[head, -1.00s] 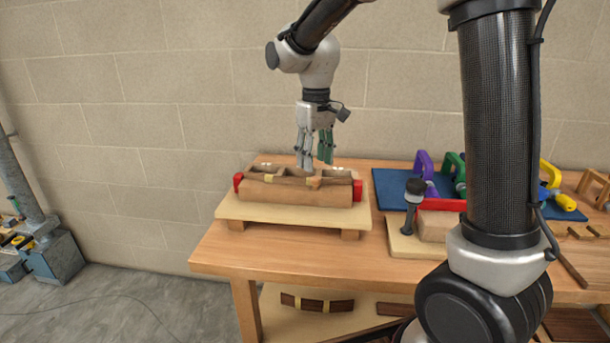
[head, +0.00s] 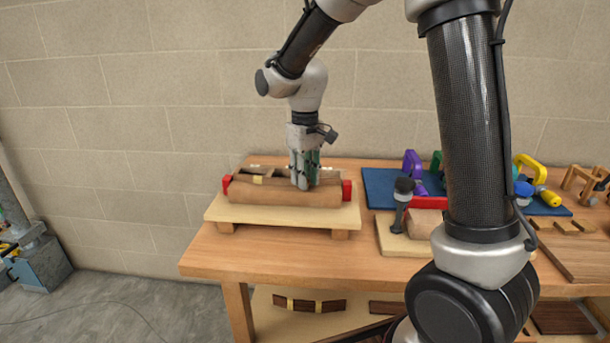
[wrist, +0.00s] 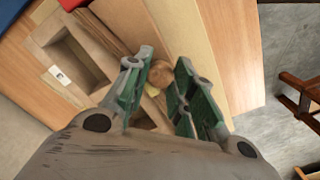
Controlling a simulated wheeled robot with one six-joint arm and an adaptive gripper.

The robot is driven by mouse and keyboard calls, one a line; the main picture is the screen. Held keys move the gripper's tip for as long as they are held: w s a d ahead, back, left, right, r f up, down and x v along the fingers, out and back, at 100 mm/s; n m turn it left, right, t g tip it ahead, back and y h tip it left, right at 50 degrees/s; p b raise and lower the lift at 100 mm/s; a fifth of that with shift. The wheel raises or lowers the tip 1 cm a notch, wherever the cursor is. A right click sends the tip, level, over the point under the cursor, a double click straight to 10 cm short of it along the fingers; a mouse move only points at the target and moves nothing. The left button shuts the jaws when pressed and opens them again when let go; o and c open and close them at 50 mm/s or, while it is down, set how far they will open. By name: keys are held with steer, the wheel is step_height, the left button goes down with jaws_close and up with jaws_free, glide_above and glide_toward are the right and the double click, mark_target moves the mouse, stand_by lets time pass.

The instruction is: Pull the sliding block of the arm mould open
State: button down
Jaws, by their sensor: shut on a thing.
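The arm mould (head: 268,196) is a long brown wooden form with red end pieces. It lies on a pale raised board (head: 285,215) near the table's left end. My gripper (head: 302,184) points down at the right half of the mould. In the wrist view, its green-padded fingers (wrist: 163,65) are closed around a round wooden knob (wrist: 161,74) on the mould. The fingers hide this knob in the head view. Open recesses (wrist: 82,56) show in the mould's top. The sliding block's outline and how far it stands open cannot be told.
A black-headed clamp or tool (head: 403,200) stands on a board right of the mould. A blue mat (head: 381,188) with coloured-handled tools lies behind it. The wooden table (head: 230,258) is bare along its front left. A block wall stands close behind.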

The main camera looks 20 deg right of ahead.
steer(key=shift+s+a, duration=0.25)
steer(key=shift+s, duration=0.35)
steer(key=shift+s+a, duration=0.25)
steer(key=shift+s, duration=0.35)
steer(key=shift+s+a, duration=0.25)
steer(key=shift+s, duration=0.35)
steer(key=c, duration=1.2)
jaws_free()
steer(key=shift+w+r, duration=0.1)
step_height(320, 180, up, 12)
steer(key=shift+f, duration=0.1)
steer(key=s+d+m+t, duration=0.1)
steer(key=s+d, duration=0.4)
steer(key=s, duration=0.2)
steer(key=s+d+m+t, duration=0.2)
steer(key=s+d, duration=0.4)
steer(key=s, duration=0.1)
steer(key=s+d+f+m+t, duration=0.1)
steer(key=s+d, duration=0.4)
steer(key=s, duration=0.2)
steer(key=shift+s+d+f+m, duration=0.1)
steer(key=shift+s+d+m, duration=0.1)
steer(key=shift+m, duration=0.1)
